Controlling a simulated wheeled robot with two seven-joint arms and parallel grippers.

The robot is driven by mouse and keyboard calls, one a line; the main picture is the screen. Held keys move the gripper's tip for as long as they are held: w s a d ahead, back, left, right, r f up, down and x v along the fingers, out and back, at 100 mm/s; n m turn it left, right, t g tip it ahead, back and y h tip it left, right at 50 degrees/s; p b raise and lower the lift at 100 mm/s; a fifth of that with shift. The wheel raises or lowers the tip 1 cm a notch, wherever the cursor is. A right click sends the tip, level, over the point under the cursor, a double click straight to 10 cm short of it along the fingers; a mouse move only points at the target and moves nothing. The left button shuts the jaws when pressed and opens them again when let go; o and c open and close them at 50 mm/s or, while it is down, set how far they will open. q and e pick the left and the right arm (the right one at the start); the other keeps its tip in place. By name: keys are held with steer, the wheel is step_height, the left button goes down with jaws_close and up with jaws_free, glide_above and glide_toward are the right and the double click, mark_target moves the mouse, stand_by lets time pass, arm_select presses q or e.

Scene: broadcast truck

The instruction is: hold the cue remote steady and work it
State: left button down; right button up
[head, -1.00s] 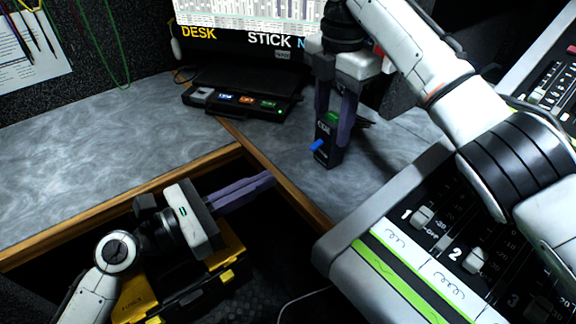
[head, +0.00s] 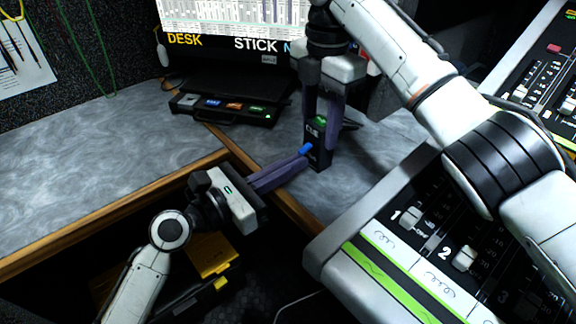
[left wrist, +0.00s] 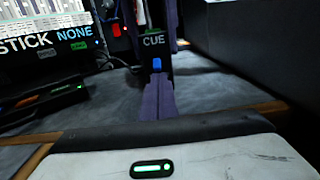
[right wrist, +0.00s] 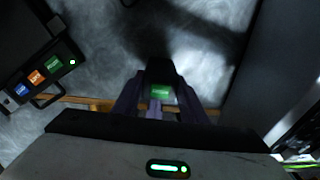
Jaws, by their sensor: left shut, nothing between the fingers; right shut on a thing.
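The cue remote (head: 321,158) is a small dark upright box with a green top, the word CUE and a blue part (head: 305,149) on its front. It stands at or just above the grey desk. My right gripper (head: 322,124) comes from above and is shut on it; its fingers flank the box in the right wrist view, where the green top (right wrist: 160,92) shows. My left gripper (head: 302,163) is shut and empty, its fingertips at the front of the remote, just below the blue part. In the left wrist view the blue part (left wrist: 157,65) is just above the fingertips; contact is unclear.
A black box with coloured buttons (head: 222,108) sits on the desk (head: 90,185) behind left. A large fader console (head: 345,225) fills the right. A monitor (head: 225,25) stands at the back. A yellow and black case (head: 212,258) lies below the wooden desk edge.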

arm_select(q)
steer(key=shift+s+a+r, duration=0.15)
steer(key=shift+r, duration=0.25)
stand_by(0.3)
steer(key=shift+s+a+r, duration=0.1)
steer(key=shift+r, duration=0.45)
steer(key=s+a+r, duration=0.5)
steer(key=a+r, duration=0.1)
steer(key=shift+s, duration=0.2)
arm_select(e)
steer(key=o, duration=1.2)
steer(key=shift+r, duration=0.1)
